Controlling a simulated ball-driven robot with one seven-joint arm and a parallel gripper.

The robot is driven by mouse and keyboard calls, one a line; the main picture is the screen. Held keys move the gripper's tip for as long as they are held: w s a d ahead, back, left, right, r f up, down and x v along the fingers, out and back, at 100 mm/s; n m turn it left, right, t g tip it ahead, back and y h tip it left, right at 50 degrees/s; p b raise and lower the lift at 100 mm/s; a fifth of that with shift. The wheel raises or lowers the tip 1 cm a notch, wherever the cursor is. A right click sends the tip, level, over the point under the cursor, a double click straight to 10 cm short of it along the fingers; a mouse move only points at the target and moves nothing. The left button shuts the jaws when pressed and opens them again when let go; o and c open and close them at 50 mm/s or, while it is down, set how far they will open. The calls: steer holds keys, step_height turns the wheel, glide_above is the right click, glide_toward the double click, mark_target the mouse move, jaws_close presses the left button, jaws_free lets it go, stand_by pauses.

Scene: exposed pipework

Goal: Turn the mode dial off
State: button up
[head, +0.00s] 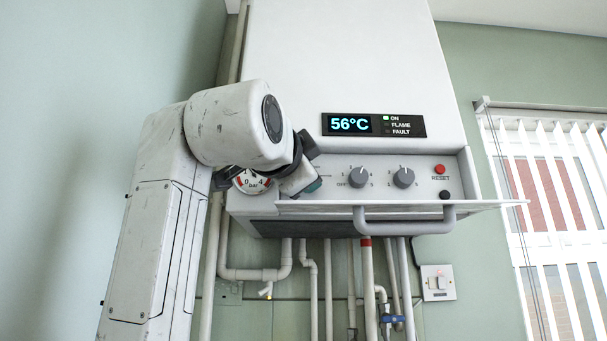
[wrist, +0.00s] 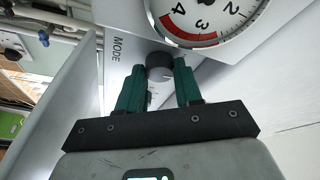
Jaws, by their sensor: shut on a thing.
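The mode dial (wrist: 159,61) is a small dark grey knob on the white boiler panel, with the word MODE beside it in the wrist view. My gripper (wrist: 160,83) has its two green fingers on either side of the knob, shut on it. In the head view my gripper (head: 314,185) reaches the left part of the boiler's control panel, and the mode dial is hidden behind it. Which setting the dial points to cannot be read. The boiler display (head: 349,124) shows 56°C and the ON light (head: 386,118) is lit green.
The pressure gauge (head: 251,181) sits just left of the gripper, and it is close in the wrist view (wrist: 205,15). Two grey knobs (head: 358,177) and a red reset button (head: 440,169) lie to the right. A lowered flap with a handle (head: 405,219) juts out below the panel.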

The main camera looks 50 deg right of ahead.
steer(key=shift+f, duration=0.15)
steer(key=o, duration=1)
steer(key=shift+o, duration=0.2)
steer(key=b+v, duration=0.3)
steer(key=v, duration=0.6)
steer(key=shift+s+a, duration=0.1)
steer(key=shift+a, duration=0.3)
steer(key=shift+s+a, duration=0.2)
steer(key=shift+a, duration=0.3)
